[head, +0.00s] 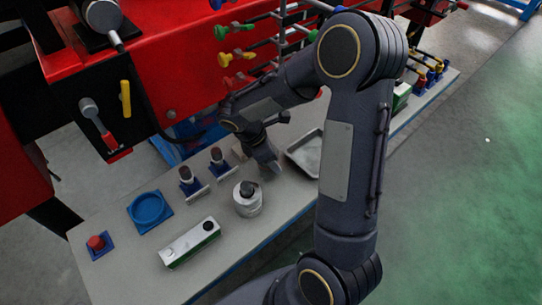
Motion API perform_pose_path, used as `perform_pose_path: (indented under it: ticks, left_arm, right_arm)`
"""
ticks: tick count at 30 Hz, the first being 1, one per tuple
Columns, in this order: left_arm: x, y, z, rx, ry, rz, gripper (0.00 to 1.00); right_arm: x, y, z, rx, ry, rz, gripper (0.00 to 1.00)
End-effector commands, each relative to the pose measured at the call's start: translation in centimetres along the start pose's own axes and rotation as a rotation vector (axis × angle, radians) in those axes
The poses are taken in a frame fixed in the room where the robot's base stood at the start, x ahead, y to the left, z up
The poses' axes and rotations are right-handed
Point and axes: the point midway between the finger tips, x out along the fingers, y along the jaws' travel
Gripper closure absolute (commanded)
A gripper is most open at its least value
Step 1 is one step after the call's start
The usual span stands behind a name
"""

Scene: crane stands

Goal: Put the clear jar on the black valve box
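The clear jar (248,204) stands upright on the grey bench top (105,262) near its middle, with a dark piece on top. A black box with a yellow handle and a grey lever (75,88), seemingly the valve box, is on the red machine at the upper left. My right gripper (272,165) hangs above the bench, just behind and to the right of the jar. It appears apart from the jar. Its fingers are small and partly merged, so I cannot tell whether they are open. My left gripper is not in view.
A blue round dish (149,209), a red button (97,243), a white-and-green box (190,243) and two dark-topped blue pieces (188,178) surround the jar. A metal tray (305,153) lies right, partly behind my arm. Coloured valve handles (237,55) protrude above the bench.

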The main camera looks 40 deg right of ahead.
Motion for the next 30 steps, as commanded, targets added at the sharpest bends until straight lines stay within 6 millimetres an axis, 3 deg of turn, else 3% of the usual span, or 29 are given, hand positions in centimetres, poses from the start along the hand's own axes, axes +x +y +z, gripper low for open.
perform_pose_path:
  ticks: [3, 4, 9, 20, 30]
  left_arm:
    - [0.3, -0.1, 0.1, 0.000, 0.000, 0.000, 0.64]
    - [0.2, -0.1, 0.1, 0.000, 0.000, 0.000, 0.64]
    - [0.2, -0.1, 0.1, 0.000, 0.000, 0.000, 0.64]
    - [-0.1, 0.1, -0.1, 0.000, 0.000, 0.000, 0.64]
    - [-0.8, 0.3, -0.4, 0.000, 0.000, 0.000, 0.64]
  right_arm:
    - [0.4, 0.0, -0.2, 0.000, 0.000, 0.000, 0.71]
    - [0.3, 0.0, -0.1, 0.000, 0.000, 0.000, 0.46]
    - [0.2, 0.0, -0.1, 0.000, 0.000, 0.000, 0.26]
    - [-0.5, 0.1, 0.0, 0.001, 0.001, 0.003, 0.26]
    - [-7.3, 0.1, 0.0, 0.002, 0.003, 0.006, 0.26]
